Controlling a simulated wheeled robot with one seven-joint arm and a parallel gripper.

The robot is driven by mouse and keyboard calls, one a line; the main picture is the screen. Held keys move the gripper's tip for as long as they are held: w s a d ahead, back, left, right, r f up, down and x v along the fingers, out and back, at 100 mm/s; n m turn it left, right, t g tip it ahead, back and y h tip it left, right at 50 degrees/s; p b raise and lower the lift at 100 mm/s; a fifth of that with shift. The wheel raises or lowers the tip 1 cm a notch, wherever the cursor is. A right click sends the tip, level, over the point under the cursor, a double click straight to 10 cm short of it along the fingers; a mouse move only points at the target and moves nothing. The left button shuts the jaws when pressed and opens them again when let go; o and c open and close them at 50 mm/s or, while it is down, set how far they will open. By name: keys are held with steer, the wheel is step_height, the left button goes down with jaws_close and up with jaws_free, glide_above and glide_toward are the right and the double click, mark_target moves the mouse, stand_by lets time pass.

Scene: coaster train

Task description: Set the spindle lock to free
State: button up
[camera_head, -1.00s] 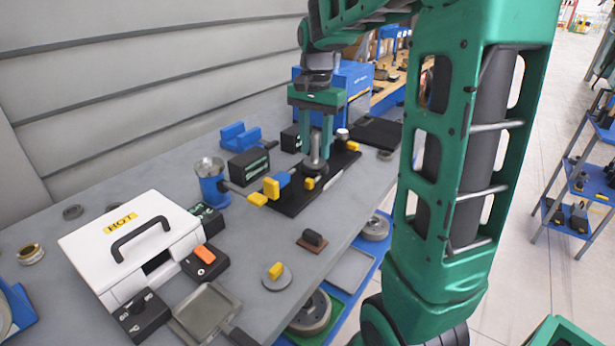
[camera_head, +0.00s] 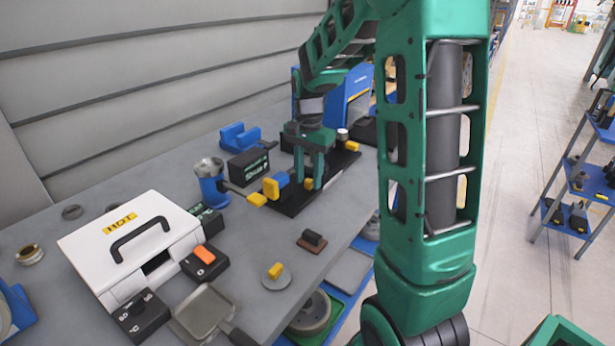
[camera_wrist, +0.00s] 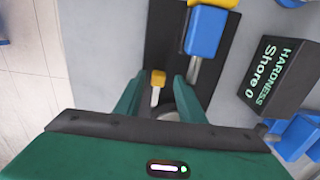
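A black base plate (camera_head: 290,208) on the bench carries a blue block with a yellow end (camera_head: 276,186) and a small yellow-tipped lever (camera_head: 309,184). No label marks which part is the spindle lock. My gripper (camera_head: 308,172) is lowered over the plate at the small lever, fingers down. In the wrist view my gripper (camera_wrist: 157,95) has its two green fingers apart, with the yellow tip (camera_wrist: 158,77) and its pale stem showing in the gap. I cannot tell whether the fingers touch it. A round part behind the fingers is mostly hidden. Another yellow piece (camera_head: 351,146) sits at the plate's far end.
A black hardness box (camera_wrist: 281,75) stands beside the plate. A blue cup with a yellow-tipped handle (camera_head: 211,185) is to the left. A white HOT box (camera_head: 120,250), a switch box (camera_head: 205,262) and a grey tray (camera_head: 203,312) are nearer.

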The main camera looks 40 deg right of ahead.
steer(key=shift+f, duration=0.2)
steer(key=shift+c, duration=0.2)
jaws_close()
steer(key=shift+s+a+r, duration=0.1)
steer(key=shift+s+a, duration=0.05)
steer(key=shift+a, duration=0.5)
steer(key=shift+s+a, duration=0.15)
steer(key=shift+a, duration=0.45)
steer(key=shift+o, duration=0.2)
jaws_free()
steer(key=shift+r, duration=0.1)
step_height(320, 180, up, 10)
steer(key=shift+r, duration=0.25)
steer(key=shift+s+d, duration=0.1)
steer(key=shift+s, duration=0.05)
